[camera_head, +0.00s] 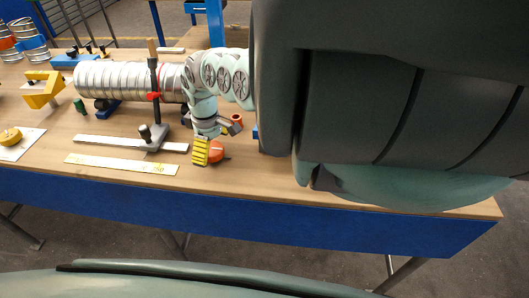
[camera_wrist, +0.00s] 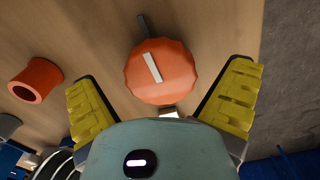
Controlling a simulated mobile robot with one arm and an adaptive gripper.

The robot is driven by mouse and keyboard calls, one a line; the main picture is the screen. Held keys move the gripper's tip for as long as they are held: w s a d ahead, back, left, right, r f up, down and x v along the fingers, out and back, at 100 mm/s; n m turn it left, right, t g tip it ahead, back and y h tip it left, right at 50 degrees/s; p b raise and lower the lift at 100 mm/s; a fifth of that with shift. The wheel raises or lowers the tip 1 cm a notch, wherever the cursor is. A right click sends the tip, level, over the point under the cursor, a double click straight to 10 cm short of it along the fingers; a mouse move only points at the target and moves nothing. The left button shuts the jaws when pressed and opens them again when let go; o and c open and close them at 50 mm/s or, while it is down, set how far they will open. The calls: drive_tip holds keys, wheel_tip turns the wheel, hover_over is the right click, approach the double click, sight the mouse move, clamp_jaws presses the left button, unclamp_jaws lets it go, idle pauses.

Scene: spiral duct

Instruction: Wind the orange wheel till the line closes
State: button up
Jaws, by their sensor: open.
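The orange wheel (camera_wrist: 148,83) lies in the upper middle of the wrist view, a scalloped knob with a pale line marked on its face. A thin grey line or bar (camera_wrist: 142,24) stands out beyond its far edge, at an angle to the pale mark. My gripper (camera_wrist: 163,95) is open, its yellow fingers on either side of the wheel and apart from it. In the head view, my gripper (camera_head: 206,152) is over the table beside the orange wheel (camera_head: 218,153), which it partly hides.
A hollow orange cylinder (camera_wrist: 36,80) stands left of the wheel. A ribbed silver duct (camera_head: 115,80) lies at the back, with a clamp stand (camera_head: 153,90) before it. White strips (camera_head: 122,164) lie left of my gripper. The blue table front edge (camera_head: 200,205) is close.

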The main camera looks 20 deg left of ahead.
drive_tip(key=shift+f, duration=0.45)
drive_tip(key=shift+c, duration=0.3)
drive_tip(key=c, duration=1.1)
